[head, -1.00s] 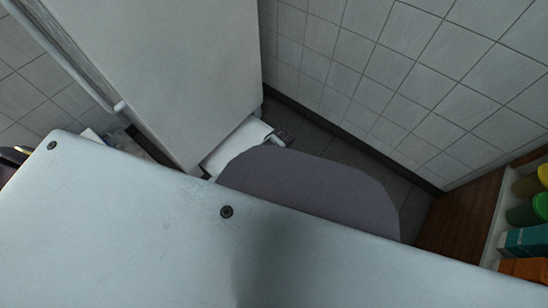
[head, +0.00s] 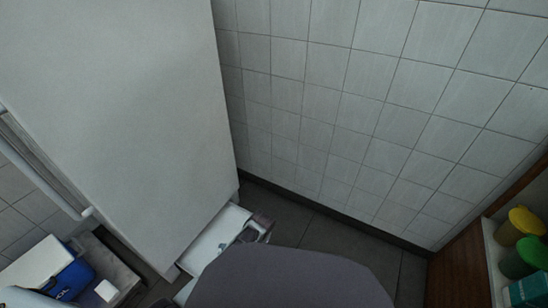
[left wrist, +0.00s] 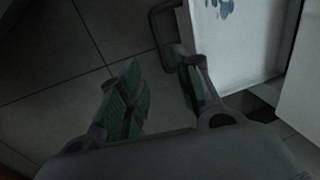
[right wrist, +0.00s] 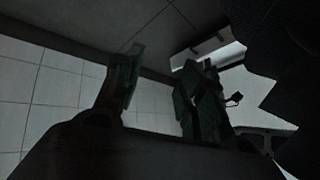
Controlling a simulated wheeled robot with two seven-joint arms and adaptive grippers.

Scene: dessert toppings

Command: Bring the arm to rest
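My left gripper (left wrist: 163,88) shows in the left wrist view with its two green-padded fingers apart and nothing between them. A dark handle (left wrist: 157,30) on a white drawer (left wrist: 245,60) is just beyond its right finger. My right gripper (right wrist: 160,75) shows in the right wrist view, fingers apart, with no object seen between them. I cannot make out either gripper clearly in the head view. The drawer is pulled out low beside the white cabinet in the head view (head: 212,240).
The tall white cabinet (head: 120,110) stands at left, and a tiled wall (head: 370,110) at right. A blue and white box (head: 70,277) is at lower left. A shelf at right holds yellow (head: 524,222) and green (head: 520,258) containers. Dark floor lies between.

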